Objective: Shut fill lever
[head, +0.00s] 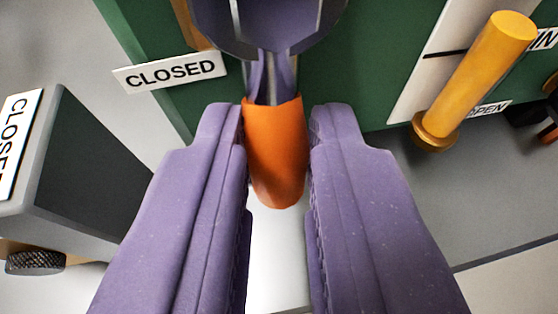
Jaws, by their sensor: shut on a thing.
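An orange-tipped lever (276,150) points toward me in the middle of the head view. Its purple arm runs back to a round purple hub (268,22) at the top edge. My gripper (277,165) has its two purple fingers on either side of the orange tip and is shut on it. A "CLOSED" label (171,73) sits on the green panel left of the lever. An "OPEN" label (489,110) shows at the right, partly hidden behind a yellow handle.
The yellow cylindrical handle (478,75) with a brass collar stands out at the right. A grey box (75,165) with another "CLOSED" label and a knurled knob (36,262) is at the left. The green panel (365,75) lies behind the lever.

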